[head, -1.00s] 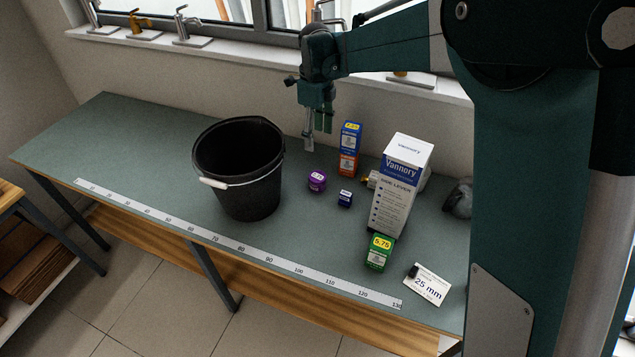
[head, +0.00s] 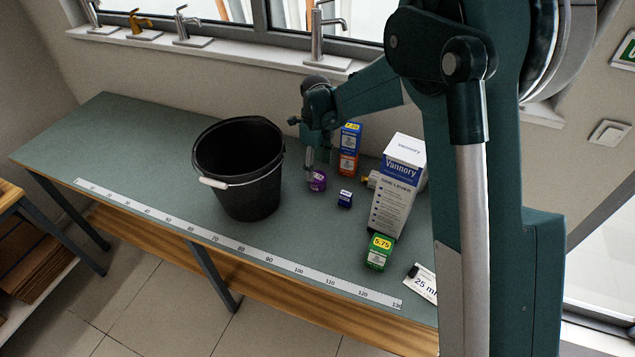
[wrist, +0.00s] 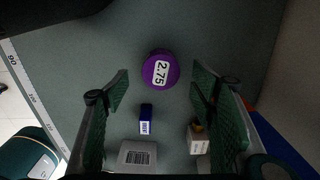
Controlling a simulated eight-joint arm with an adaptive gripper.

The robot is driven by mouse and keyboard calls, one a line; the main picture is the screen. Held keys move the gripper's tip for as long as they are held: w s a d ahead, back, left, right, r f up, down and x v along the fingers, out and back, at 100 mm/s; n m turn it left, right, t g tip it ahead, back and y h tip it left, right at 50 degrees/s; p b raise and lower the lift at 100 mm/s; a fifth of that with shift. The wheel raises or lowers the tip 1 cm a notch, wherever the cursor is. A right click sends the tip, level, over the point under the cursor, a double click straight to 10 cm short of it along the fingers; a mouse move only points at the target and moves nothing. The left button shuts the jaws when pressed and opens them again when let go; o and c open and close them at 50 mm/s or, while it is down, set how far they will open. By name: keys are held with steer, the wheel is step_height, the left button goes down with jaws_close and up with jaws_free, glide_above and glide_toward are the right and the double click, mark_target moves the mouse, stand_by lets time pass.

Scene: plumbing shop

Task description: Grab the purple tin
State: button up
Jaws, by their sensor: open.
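The purple tin (head: 318,181) stands upright on the green bench, just right of the black bucket. In the wrist view its round purple top (wrist: 160,69) carries a white label reading 2.75. My gripper (head: 310,165) is above the tin in the head view, and its finger partly overlaps the tin there. In the wrist view the two green-padded fingers (wrist: 160,88) are spread wide and empty. The tin lies between their lines, a little beyond the fingertips. I cannot tell the exact height left between fingers and tin.
A black bucket (head: 240,190) stands close on the left. A small dark blue box (head: 345,199) is right of the tin, and a blue and orange box (head: 349,150) stands behind. A tall white Vannory box (head: 398,190) and a green box (head: 378,253) are farther right.

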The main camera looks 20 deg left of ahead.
mark_target(317, 176)
steer(key=shift+f, duration=1.05)
steer(key=shift+f, duration=0.1)
steer(key=shift+d+f, duration=0.1)
steer(key=shift+f, duration=2.4)
steer(key=c, duration=1.1)
